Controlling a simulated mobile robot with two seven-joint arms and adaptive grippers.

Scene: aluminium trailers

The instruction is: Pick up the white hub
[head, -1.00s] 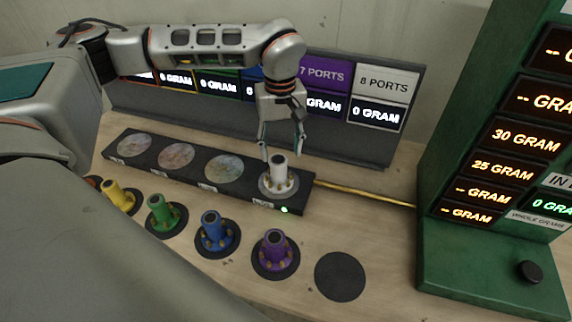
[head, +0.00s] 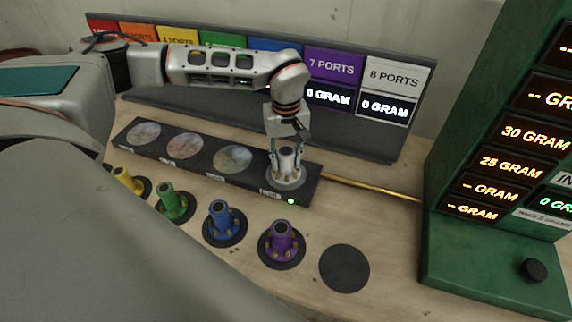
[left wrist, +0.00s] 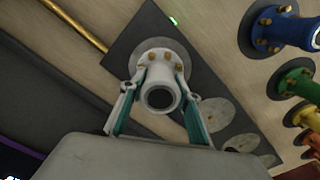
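The white hub (head: 285,174) stands upright on the rightmost pad of a long black bar (head: 243,188); a green light glows beside it. My left gripper (head: 287,163) has come down over it from above, with one finger on each side of its tube. In the left wrist view the hub (left wrist: 158,70) shows its round open end and bolted flange between the teal-lined fingers (left wrist: 160,82). The fingertips appear to touch the tube near the flange. The hub still rests on the bar. My right gripper is not in view.
Purple (head: 281,240), blue (head: 223,220), green (head: 172,202) and yellow (head: 128,182) hubs stand in front of the bar. An empty black disc (head: 344,268) lies at right. A sign panel (head: 395,78) stands behind; a green display stand (head: 485,265) is at right.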

